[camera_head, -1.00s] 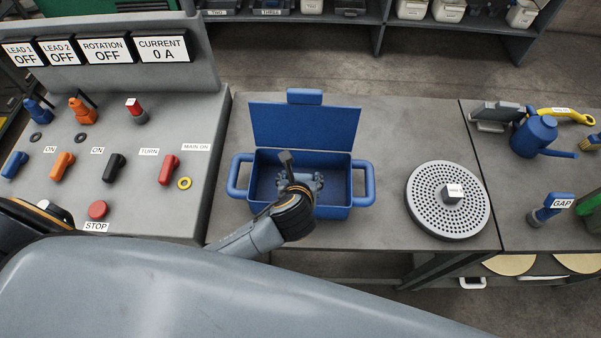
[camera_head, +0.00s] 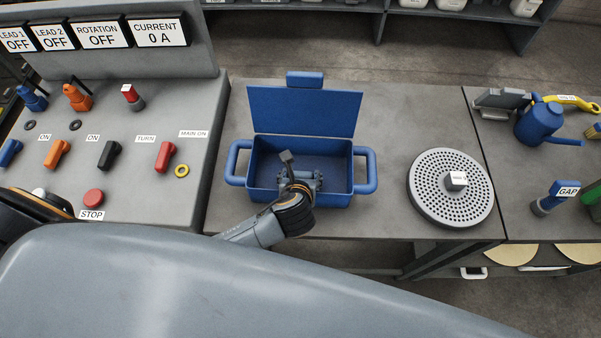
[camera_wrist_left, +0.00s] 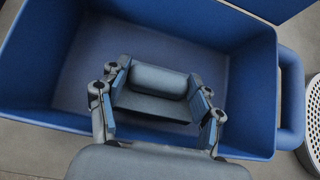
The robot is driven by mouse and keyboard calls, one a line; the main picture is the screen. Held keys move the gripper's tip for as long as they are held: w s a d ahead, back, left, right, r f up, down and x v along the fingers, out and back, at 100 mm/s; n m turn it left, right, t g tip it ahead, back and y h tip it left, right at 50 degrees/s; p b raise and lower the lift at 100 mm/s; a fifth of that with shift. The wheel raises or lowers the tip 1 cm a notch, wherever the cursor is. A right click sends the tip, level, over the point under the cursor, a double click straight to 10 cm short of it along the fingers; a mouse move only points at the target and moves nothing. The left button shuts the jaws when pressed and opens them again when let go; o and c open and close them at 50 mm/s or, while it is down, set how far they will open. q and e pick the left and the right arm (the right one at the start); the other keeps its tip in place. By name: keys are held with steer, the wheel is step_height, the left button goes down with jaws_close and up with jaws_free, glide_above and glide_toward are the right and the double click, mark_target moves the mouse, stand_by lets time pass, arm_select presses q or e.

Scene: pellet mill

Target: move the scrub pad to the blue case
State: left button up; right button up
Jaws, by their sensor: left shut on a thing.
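The blue case (camera_head: 340,197) stands open on the grey table, its lid raised at the back and a handle at each side. My left gripper (camera_head: 303,179) is over the front half of the case opening. The left wrist view shows the left gripper (camera_wrist_left: 157,82) shut on a dark grey block with a rounded top, which looks like the scrub pad (camera_wrist_left: 155,98). The case floor and walls (camera_wrist_left: 245,85) surround it in that view. Whether the pad touches the floor I cannot tell. My right gripper is not in view.
A round perforated plate (camera_head: 430,203) lies right of the case. A control panel (camera_head: 130,180) with knobs and a red stop button (camera_head: 93,198) is at the left.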

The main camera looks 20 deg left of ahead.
arm_select(q)
steer(key=shift+f, duration=0.3)
stand_by(0.4)
steer(key=o, duration=1.8)
steer(key=shift+f, duration=0.1)
steer(key=shift+s, duration=0.2)
steer(key=shift+s+d, duration=0.1)
steer(key=shift+s, duration=0.1)
steer(key=shift+p, duration=0.35)
steer(key=shift+w+p, duration=0.3)
steer(key=shift+p, duration=0.15)
steer(key=shift+o, duration=0.2)
